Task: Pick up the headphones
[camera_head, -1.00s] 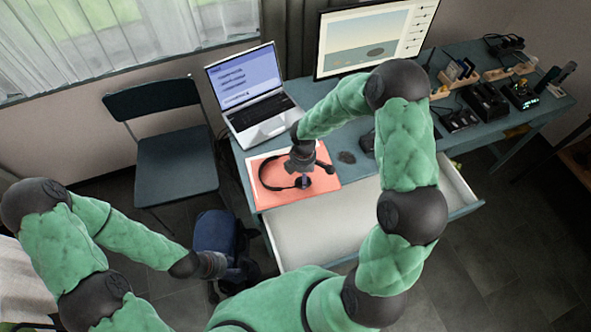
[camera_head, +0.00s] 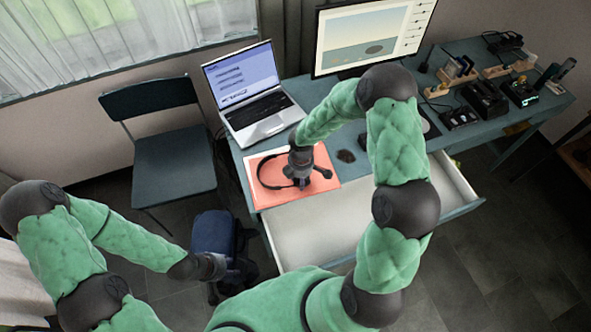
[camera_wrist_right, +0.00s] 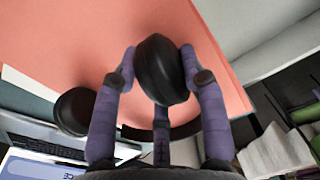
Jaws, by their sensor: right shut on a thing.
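The black headphones (camera_head: 270,178) lie over a salmon-red folder (camera_head: 327,176) on the desk, below the laptop. In the right wrist view one ear cup (camera_wrist_right: 159,70) sits between the fingers of my right gripper (camera_wrist_right: 158,62), which is shut on it. The other ear cup (camera_wrist_right: 74,111) shows at the left, and part of the headband is hidden behind the fingers. My right gripper (camera_head: 301,176) points down over the folder in the head view. My left gripper (camera_head: 214,266) hangs low beside the blue bag; its fingers are too small to tell.
An open laptop (camera_head: 255,118) stands behind the folder. An open white drawer (camera_head: 335,225) juts out below the desktop. A monitor (camera_head: 372,38) and several small devices stand to the right. A dark chair (camera_head: 175,165) is at the left.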

